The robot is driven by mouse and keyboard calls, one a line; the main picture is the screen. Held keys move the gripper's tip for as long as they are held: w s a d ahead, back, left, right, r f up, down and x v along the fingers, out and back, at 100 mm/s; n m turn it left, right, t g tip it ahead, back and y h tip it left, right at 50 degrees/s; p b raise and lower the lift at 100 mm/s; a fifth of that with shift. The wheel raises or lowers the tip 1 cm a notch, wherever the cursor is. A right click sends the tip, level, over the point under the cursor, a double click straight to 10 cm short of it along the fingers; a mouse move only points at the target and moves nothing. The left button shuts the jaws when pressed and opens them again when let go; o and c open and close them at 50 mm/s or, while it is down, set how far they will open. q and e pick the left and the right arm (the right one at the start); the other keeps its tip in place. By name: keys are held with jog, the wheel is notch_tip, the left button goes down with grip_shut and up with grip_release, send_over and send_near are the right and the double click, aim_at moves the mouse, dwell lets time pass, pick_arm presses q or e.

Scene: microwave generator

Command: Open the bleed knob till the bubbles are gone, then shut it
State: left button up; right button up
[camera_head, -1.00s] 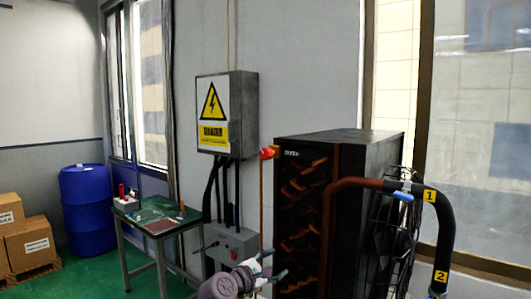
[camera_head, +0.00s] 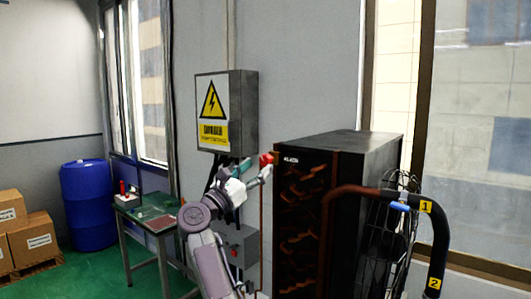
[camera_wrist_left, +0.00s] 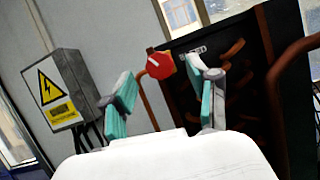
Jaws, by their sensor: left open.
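The red knob (camera_head: 266,160) sits at the top of a thin copper pipe, at the upper left corner of the black cabinet. In the left wrist view the red knob (camera_wrist_left: 160,66), with a white mark on its face, shows between my left gripper's fingertips. My left gripper (camera_head: 254,170) is open just in front of the knob; its teal-padded fingers (camera_wrist_left: 162,80) stand apart on either side of it in the picture. I cannot tell whether they touch it. No bubbles can be made out. My right gripper is not in view.
The black cabinet (camera_head: 340,143) has copper tubing on its front and a wire-guarded fan at its right. A black hose (camera_head: 438,240) curves at the right. A grey warning-sign box (camera_head: 243,110) hangs left of the knob. A small table (camera_head: 155,213) and blue barrel (camera_head: 88,205) stand at left.

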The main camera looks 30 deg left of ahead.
aim_at(263, 162)
pick_arm(q)
jog(key=p+x, duration=0.1)
jog(key=x, duration=0.3)
jog(key=shift+w, duration=0.3)
jog(key=shift+r, duration=0.1)
grip_shut()
